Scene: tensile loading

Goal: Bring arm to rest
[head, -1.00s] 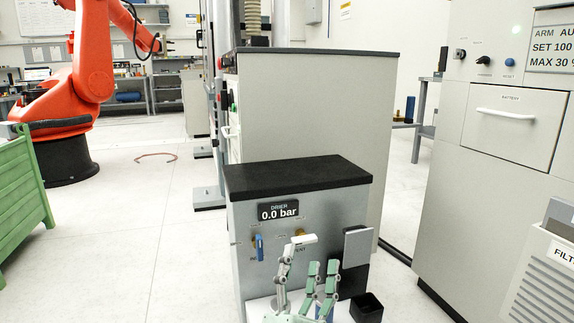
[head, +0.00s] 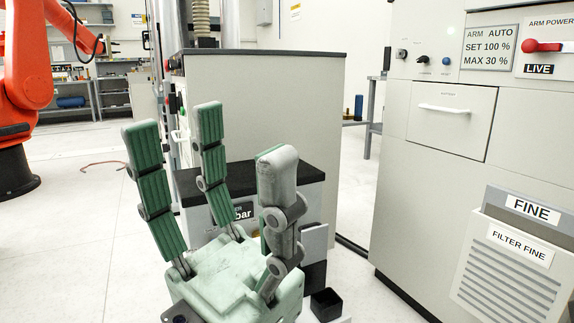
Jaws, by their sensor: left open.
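My left gripper (head: 208,145) is large in the head view at centre left, fingers up, spread open and empty. It is in front of the drier box and hides much of it. A grey control cabinet (head: 430,190) stands at the right. Its display (head: 489,47) reads ARM AUTO, SET 100 %, MAX 30 %. A red arm power handle (head: 541,46) sits above a LIVE label (head: 538,69). A dark knob (head: 423,59) and a blue reset button (head: 446,60) are left of the display. The orange robot arm (head: 25,75) is at the far left, partly cut off. My right gripper is not seen.
The drier (head: 300,172) has a black top and its readout is mostly covered. A tall grey cabinet (head: 270,100) stands behind it. A small black open box (head: 326,303) is beside the drier. A FILTER FINE bin (head: 515,275) hangs on the control cabinet.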

